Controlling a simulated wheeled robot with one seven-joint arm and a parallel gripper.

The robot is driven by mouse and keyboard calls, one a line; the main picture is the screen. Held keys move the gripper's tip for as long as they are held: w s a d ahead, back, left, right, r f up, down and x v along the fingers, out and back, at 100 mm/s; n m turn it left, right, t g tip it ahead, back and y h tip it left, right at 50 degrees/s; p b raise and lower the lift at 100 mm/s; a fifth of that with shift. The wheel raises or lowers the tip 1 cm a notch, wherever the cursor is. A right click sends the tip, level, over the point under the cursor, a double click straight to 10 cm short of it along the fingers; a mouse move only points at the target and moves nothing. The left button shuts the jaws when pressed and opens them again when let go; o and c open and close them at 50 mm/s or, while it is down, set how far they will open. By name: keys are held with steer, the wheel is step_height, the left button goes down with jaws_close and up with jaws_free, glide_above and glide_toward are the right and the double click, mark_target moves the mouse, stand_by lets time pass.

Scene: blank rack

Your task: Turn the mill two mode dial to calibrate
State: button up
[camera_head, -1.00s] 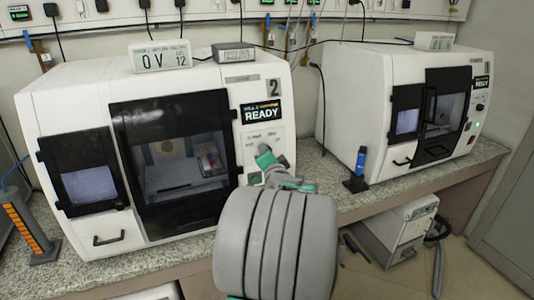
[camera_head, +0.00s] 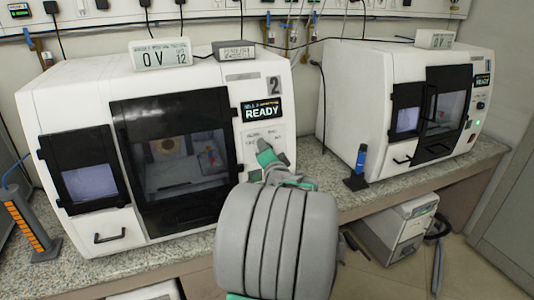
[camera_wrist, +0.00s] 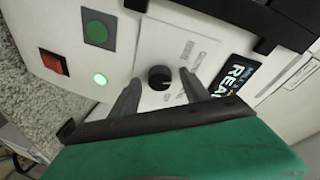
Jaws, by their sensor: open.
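Mill two (camera_head: 65,100) is the white machine at the left, marked "2", with a lit READY display (camera_head: 261,110). Its mode dial (camera_wrist: 159,77) is a small black round knob on a white label plate in the wrist view. In the head view my gripper (camera_head: 266,155) covers the dial. My gripper also shows in the wrist view (camera_wrist: 160,85), open, with one finger on each side of the dial. I cannot tell whether the fingers touch it. The label words are too blurred to read surely, and the dial's pointer is not clear.
A green button (camera_wrist: 97,29), a red switch (camera_wrist: 54,63) and a lit green lamp (camera_wrist: 100,79) sit beside the dial plate. Mill two's dark door (camera_head: 175,150) is left of the panel.

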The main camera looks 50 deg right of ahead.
steer(key=b+v, duration=0.1)
steer(key=v, duration=0.6)
steer(key=shift+s+a, duration=0.25)
steer(key=shift+a, duration=0.05)
steer(key=shift+r, duration=0.1)
